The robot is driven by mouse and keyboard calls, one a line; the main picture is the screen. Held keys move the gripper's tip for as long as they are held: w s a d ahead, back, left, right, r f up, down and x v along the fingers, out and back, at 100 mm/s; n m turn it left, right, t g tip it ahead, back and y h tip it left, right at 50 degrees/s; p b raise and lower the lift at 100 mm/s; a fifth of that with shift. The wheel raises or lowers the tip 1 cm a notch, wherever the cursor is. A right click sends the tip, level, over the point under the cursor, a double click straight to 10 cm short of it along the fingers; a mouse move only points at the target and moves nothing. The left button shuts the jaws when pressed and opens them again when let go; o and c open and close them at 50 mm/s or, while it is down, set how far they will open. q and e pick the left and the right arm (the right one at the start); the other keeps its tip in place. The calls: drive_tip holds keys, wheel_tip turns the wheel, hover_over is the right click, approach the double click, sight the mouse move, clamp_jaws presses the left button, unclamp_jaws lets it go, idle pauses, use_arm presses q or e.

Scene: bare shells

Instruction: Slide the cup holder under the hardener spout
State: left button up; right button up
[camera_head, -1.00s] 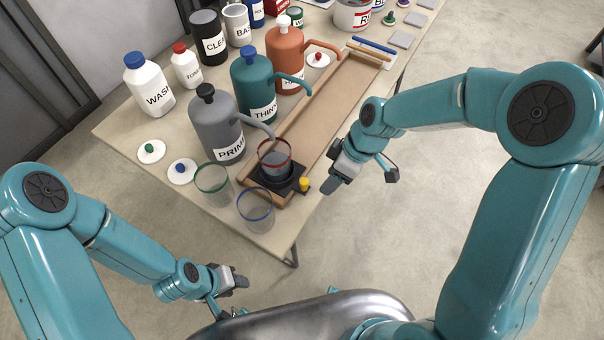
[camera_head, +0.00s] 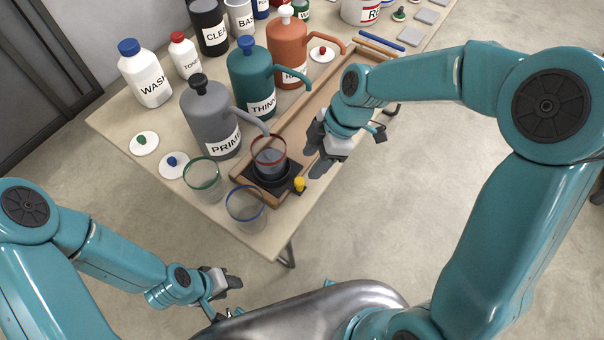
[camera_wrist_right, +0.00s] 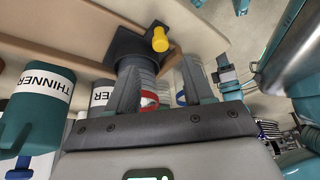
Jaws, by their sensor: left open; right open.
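The black cup holder (camera_head: 263,183) sits at the near end of the wooden track, by the grey PRIMER can's spout. Its yellow knob (camera_head: 299,184) faces right; in the right wrist view the holder (camera_wrist_right: 127,43) and knob (camera_wrist_right: 160,40) lie past my fingers. A clear red-rimmed cup (camera_head: 269,155) stands in the holder. The orange can with the partly hidden label (camera_head: 288,50) has its spout (camera_head: 328,42) over the track's far part. My right gripper (camera_head: 316,149) is open and empty, above the track's right edge near the knob. My left gripper (camera_head: 236,284) is open and empty, off the table.
The teal THINNER can (camera_head: 250,75) stands between the grey can (camera_head: 209,120) and the orange can. Green-rimmed (camera_head: 203,178) and blue-rimmed (camera_head: 246,206) cups stand close to the holder. The track (camera_head: 313,103) beyond the holder looks clear where visible; my right arm hides part.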

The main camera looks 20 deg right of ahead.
sight(300, 180)
drive_tip(key=x, duration=0.7)
drive_tip(key=shift+s+a+f, duration=0.1)
drive_tip(key=shift+s+f, duration=0.1)
drive_tip(key=shift+f, duration=0.1)
drive_tip(key=shift+w, duration=0.1)
clamp_jaws()
